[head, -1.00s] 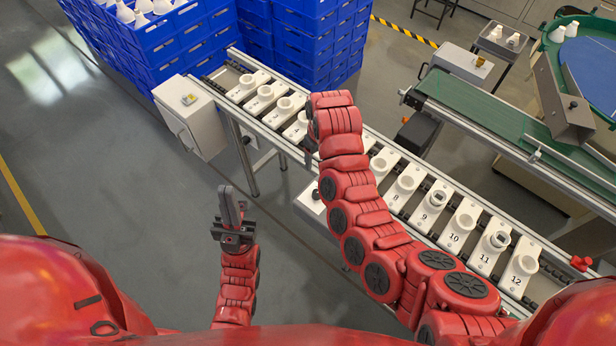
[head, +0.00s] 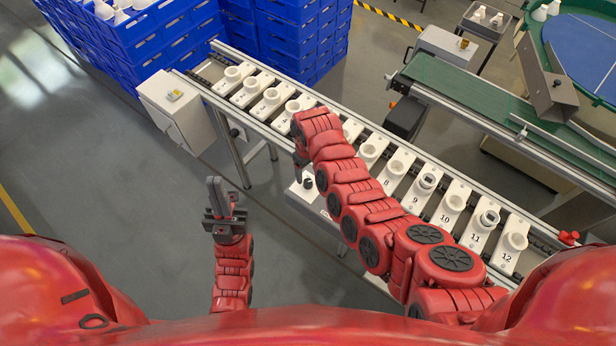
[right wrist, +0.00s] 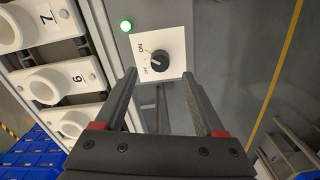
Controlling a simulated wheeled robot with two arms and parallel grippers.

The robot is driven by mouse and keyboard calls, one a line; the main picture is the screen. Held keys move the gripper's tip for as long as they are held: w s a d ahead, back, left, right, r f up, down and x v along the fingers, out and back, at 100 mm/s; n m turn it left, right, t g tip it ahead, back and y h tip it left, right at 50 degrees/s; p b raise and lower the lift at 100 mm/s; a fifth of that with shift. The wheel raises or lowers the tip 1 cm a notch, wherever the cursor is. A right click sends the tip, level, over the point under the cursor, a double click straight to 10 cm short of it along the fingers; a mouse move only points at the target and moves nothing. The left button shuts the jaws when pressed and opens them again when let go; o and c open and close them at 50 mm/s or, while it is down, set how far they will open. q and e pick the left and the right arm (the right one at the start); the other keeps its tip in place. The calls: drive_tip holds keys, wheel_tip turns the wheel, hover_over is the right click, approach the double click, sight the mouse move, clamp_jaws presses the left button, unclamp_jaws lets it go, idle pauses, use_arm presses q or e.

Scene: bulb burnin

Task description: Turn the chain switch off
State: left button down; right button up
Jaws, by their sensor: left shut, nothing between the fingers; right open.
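The chain switch (right wrist: 159,60) is a black rotary knob on a white plate marked ON and OFF in the right wrist view. Its pointer position is too small to read surely. In the head view the knob (head: 307,183) shows small on a pale box (head: 318,203) at the conveyor's near side, beside my right wrist. My left gripper (head: 216,190) is shut and empty, away from the conveyor over the floor.
The conveyor (head: 245,118) carries several numbered white holders, such as holder 10 (head: 450,210), behind my right arm. A grey cabinet (head: 178,110) stands at its left end. Blue crates (head: 300,40) are stacked behind. The floor around my left gripper is clear.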

sight(308, 182)
drive_tip(key=shift+f+b, duration=0.45)
drive_tip(key=shift+f, duration=2.2)
clamp_jaws()
